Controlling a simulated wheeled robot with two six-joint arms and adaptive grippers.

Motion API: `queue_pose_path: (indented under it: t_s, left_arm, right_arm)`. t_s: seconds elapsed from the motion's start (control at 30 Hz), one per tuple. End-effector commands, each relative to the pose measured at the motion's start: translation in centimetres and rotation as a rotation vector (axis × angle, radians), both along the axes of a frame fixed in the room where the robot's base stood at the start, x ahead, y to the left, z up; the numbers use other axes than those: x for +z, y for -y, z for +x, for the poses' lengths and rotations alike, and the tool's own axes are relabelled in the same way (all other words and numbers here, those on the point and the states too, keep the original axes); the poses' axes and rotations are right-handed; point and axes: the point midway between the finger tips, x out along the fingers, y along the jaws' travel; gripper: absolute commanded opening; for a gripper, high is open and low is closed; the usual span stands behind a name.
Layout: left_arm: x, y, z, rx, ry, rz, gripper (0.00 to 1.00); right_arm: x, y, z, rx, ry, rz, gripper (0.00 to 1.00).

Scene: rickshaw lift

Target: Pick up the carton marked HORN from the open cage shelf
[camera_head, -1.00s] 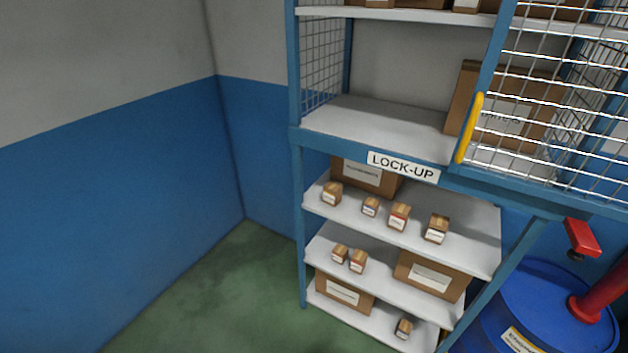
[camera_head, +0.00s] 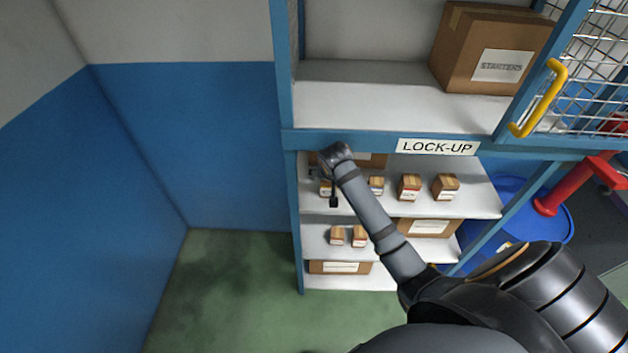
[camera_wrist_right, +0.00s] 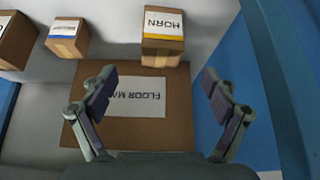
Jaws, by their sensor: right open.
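The HORN carton (camera_wrist_right: 160,47) is a small brown box with a white and yellow label, which reads upside down in the right wrist view. It stands on the shelf (camera_head: 403,203) just under the LOCK-UP sign; in the head view my right gripper (camera_head: 324,186) partly hides it. My right gripper is open and empty. In the wrist view its fingers (camera_wrist_right: 158,92) are apart, with the carton beyond the tips and between their lines, not touched. My left gripper is out of view.
Other small cartons (camera_head: 409,188) stand along the same shelf. The blue frame (camera_wrist_right: 282,80) is close on one side. Above are the LOCK-UP sign (camera_head: 437,147) and mesh door with yellow handle (camera_head: 540,100).

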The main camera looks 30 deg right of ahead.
Motion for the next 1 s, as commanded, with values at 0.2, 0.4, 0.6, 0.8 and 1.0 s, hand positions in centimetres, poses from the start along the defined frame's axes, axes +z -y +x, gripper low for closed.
queue_pose_path:
  t_s: [0.2, 0.4, 0.6, 0.8, 1.0]
  left_arm:
    - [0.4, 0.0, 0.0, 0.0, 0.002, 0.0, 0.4]
    - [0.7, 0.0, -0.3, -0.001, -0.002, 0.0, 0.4]
    - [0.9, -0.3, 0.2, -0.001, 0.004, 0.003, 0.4]
    - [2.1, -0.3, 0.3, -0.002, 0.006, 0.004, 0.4]
    - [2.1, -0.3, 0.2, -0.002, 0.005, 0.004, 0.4]
  right_arm:
    - [-1.1, 0.4, 0.6, -0.002, -0.004, -0.001, 0.87]
    - [-3.9, 1.3, 2.1, -0.001, -0.003, 0.0, 0.87]
    - [-4.6, 1.4, 2.5, 0.001, -0.001, 0.0, 0.87]
    - [-7.0, 1.4, 3.7, -0.001, -0.005, 0.002, 0.87]
    - [-9.1, 2.0, 4.7, 0.001, -0.002, -0.001, 0.87]
